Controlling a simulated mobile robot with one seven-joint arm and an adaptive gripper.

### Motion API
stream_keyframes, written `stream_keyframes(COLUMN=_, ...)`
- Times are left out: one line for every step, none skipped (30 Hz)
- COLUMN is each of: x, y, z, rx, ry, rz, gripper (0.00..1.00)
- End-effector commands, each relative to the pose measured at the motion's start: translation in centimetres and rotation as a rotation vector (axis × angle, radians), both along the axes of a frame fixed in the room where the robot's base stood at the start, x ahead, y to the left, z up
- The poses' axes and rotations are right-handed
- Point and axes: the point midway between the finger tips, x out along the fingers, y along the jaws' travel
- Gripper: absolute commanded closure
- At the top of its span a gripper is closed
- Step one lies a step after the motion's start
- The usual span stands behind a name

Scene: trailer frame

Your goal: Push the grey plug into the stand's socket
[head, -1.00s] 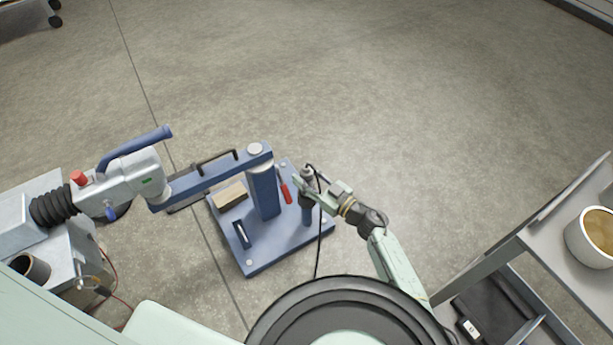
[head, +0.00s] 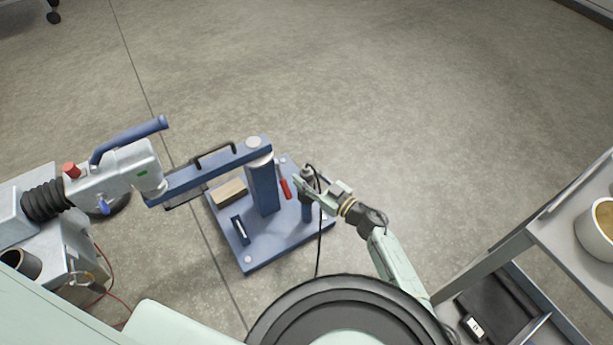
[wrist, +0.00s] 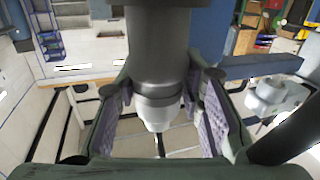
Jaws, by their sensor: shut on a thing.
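The grey plug (head: 307,171) is held in my gripper (head: 304,184), above the right part of the blue stand's base plate (head: 262,248). In the wrist view the plug (wrist: 157,60) is a thick dark grey cylinder with a light grey end, between the two purple-padded jaws (wrist: 160,110), which are shut on it. A black cable runs from the plug down past the stand. A short blue post (head: 306,212), seemingly the socket, stands directly below my gripper. Its top is hidden by the gripper, so I cannot tell whether plug and socket touch.
The stand's tall blue column (head: 263,190) and long arm (head: 200,182) lie left of my gripper. A red-handled tool (head: 285,188) and a wooden block (head: 230,191) are on the base. A grey cart (head: 575,240) with a white pot (head: 597,228) stands right. Open floor lies behind.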

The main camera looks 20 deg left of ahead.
Motion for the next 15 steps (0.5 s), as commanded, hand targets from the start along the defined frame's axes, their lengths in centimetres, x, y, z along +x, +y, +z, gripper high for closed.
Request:
stream_keyframes(x=0.0, y=0.0, z=-0.3, rx=0.000, ry=0.000, rz=0.000, gripper=1.00)
stream_keyframes(x=0.0, y=0.0, z=-0.4, rx=0.000, ry=0.000, rz=0.000, gripper=1.00)
stream_keyframes(x=0.0, y=0.0, z=-0.5, rx=0.000, ry=0.000, rz=0.000, gripper=1.00)
stream_keyframes(x=0.0, y=0.0, z=-0.6, rx=0.000, ry=0.000, rz=0.000, gripper=1.00)
stream_keyframes(x=0.0, y=0.0, z=-0.7, rx=0.000, ry=0.000, rz=0.000, gripper=1.00)
stream_keyframes(x=0.0, y=0.0, z=-0.8, rx=0.000, ry=0.000, rz=0.000, gripper=1.00)
stream_keyframes(x=0.0, y=0.0, z=-0.9, rx=0.000, ry=0.000, rz=0.000, gripper=1.00)
stream_keyframes(x=0.0, y=0.0, z=-1.0, rx=0.000, ry=0.000, rz=0.000, gripper=1.00)
stream_keyframes(x=0.0, y=0.0, z=-1.1, rx=0.000, ry=0.000, rz=0.000, gripper=1.00)
stream_keyframes(x=0.0, y=0.0, z=-1.2, rx=0.000, ry=0.000, rz=0.000, gripper=1.00)
stream_keyframes(x=0.0, y=0.0, z=-1.3, rx=0.000, ry=0.000, rz=0.000, gripper=1.00)
stream_keyframes(x=0.0, y=0.0, z=-1.4, rx=0.000, ry=0.001, rz=0.000, gripper=1.00)
stream_keyframes(x=0.0, y=0.0, z=-1.5, rx=0.000, ry=0.001, rz=0.000, gripper=1.00)
stream_keyframes(x=0.0, y=0.0, z=-1.6, rx=0.000, ry=0.001, rz=0.000, gripper=1.00)
stream_keyframes(x=0.0, y=0.0, z=-1.7, rx=0.000, ry=0.001, rz=0.000, gripper=1.00)
